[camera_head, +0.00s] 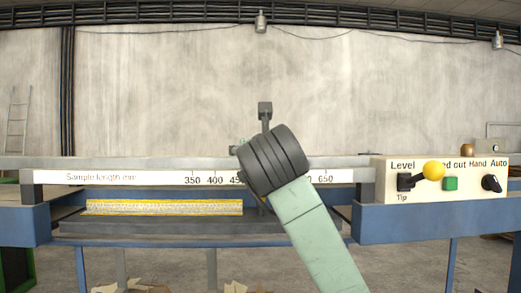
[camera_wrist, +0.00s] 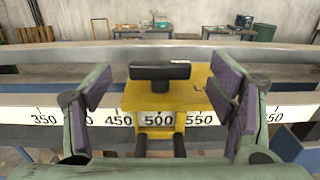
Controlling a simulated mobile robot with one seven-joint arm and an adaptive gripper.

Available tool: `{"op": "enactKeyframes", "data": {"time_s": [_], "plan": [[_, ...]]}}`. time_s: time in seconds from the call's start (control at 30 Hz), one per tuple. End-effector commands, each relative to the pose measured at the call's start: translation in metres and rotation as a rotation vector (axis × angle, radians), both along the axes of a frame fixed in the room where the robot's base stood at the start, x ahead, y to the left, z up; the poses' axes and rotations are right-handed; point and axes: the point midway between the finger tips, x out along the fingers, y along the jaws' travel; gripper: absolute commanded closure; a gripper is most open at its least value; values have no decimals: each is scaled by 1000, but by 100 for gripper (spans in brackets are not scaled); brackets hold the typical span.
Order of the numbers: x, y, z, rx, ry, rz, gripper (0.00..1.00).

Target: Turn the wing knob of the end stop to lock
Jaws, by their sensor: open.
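The end stop (camera_wrist: 190,103) is a yellow block on the rail at about the 500 mark, with part of a label starting with "L" at its right. Its wing knob (camera_wrist: 160,71) is a black bar on a short stem, lying crosswise in the wrist view. My gripper (camera_wrist: 162,86) is open, with purple pads left and right of the knob and a clear gap on each side. How far the pads are from the knob in depth is hard to tell. In the head view my arm hides the end stop and most of the gripper.
The scale rail (camera_head: 110,177) runs across the machine. A yellow-edged strip (camera_head: 165,207) lies below it. A control panel (camera_head: 440,168) at right carries a yellow-ball lever (camera_head: 432,170), a green button (camera_head: 450,184) and a black Hand/Auto switch (camera_head: 491,183). The rail left of my arm is clear.

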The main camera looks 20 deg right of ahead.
Motion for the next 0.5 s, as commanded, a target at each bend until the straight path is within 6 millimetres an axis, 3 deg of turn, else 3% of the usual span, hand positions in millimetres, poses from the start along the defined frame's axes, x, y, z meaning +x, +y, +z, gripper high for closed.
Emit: {"op": "enactKeyframes", "data": {"time_s": [0.2, 0.5], "plan": [[-46, 14, 1, -4, -3, -1, 23], [-74, 22, 0, -1, 0, -1, 23]]}}
